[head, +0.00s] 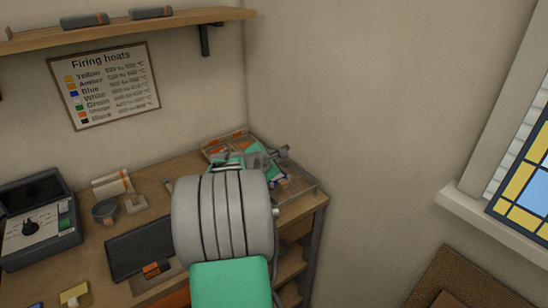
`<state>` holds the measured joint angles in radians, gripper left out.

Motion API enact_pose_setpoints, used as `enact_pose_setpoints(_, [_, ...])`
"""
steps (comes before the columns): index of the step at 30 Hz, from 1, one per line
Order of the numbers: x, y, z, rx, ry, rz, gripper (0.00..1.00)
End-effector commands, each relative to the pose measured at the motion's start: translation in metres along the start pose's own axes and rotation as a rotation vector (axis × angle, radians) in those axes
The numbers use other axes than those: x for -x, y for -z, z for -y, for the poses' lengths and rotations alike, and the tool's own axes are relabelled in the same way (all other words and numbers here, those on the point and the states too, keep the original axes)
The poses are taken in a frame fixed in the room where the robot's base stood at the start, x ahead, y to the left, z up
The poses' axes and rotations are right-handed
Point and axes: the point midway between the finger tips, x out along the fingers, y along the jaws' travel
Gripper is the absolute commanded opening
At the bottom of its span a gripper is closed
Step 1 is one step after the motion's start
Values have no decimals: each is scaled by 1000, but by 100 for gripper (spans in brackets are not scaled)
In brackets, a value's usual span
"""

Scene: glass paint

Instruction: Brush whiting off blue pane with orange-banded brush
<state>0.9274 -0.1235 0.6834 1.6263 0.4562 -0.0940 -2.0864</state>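My gripper (280,153) is at the tray (313,187) in the back right corner of the bench. My own grey and green arm covers much of it, so its fingers and anything between them cannot be made out. Small orange, green and bluish pieces show in and around the tray, too small to identify. A pale object with an orange band (113,184) lies at the back of the bench; I cannot tell if it is a brush. A light blue pane (536,191) shows in the leaded window at the right edge. No whiting can be made out.
A shelf (130,30) hangs above the heats chart (104,86).

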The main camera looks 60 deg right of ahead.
Motion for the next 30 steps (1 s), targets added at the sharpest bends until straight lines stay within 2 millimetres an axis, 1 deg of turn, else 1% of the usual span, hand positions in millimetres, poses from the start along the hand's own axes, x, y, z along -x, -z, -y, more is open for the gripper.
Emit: enact_pose_setpoints(30, [-3, 4, 6, -1, 0, 1, 0])
